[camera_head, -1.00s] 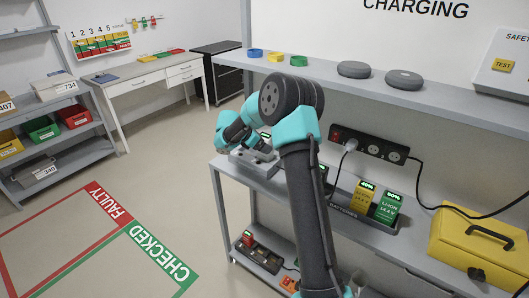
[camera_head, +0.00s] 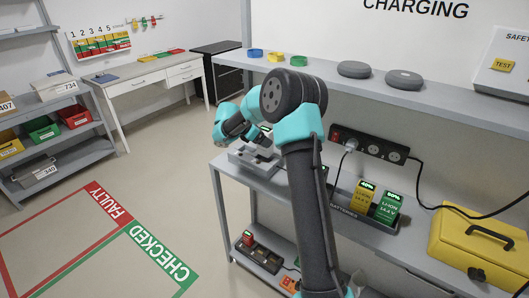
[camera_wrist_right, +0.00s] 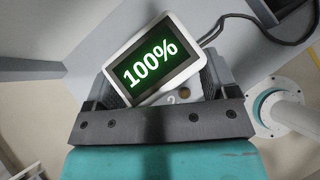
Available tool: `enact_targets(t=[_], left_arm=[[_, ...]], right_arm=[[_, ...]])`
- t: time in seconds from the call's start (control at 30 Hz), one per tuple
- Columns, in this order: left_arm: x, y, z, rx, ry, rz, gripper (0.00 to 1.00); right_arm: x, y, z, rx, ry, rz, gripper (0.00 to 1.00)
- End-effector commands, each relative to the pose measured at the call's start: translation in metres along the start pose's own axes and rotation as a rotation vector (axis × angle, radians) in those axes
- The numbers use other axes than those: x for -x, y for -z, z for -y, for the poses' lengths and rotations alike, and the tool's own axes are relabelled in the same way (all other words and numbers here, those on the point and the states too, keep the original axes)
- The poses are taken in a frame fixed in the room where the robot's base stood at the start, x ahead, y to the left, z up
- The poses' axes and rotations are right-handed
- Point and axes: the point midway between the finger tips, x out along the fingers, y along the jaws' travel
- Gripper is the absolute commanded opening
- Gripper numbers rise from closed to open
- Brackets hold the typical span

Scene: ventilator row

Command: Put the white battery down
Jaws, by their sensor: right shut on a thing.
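The white battery (camera_wrist_right: 152,58) is between the fingers of my right gripper (camera_wrist_right: 162,88) in the right wrist view. In the head view, my right gripper (camera_head: 262,140) is over a grey block-like device (camera_head: 250,160) on the left end of the charging bench (camera_head: 230,168). My left gripper is not in view.
A yellow battery (camera_head: 363,195) and a green battery (camera_head: 387,207) stand in a dark rack behind my right arm. A power strip (camera_head: 368,143) with a cable is on the wall. A yellow case (camera_head: 480,245) stands at right. A shelf (camera_head: 440,100) runs above.

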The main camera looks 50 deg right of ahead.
Motion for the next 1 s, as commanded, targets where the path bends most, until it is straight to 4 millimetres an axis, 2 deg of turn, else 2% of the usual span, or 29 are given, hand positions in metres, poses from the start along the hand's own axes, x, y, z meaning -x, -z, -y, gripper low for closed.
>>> enact_targets(t=[0.7,0.87,1.0], left_arm=[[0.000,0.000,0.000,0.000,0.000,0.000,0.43],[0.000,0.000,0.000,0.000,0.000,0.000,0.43],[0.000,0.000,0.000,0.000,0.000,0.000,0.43]], right_arm=[[0.005,-0.002,-0.001,0.007,-0.010,0.000,0.31],[0.020,0.014,-0.007,0.076,-0.082,0.000,0.31],[0.047,0.042,-0.014,0.192,-0.207,0.000,0.31]])
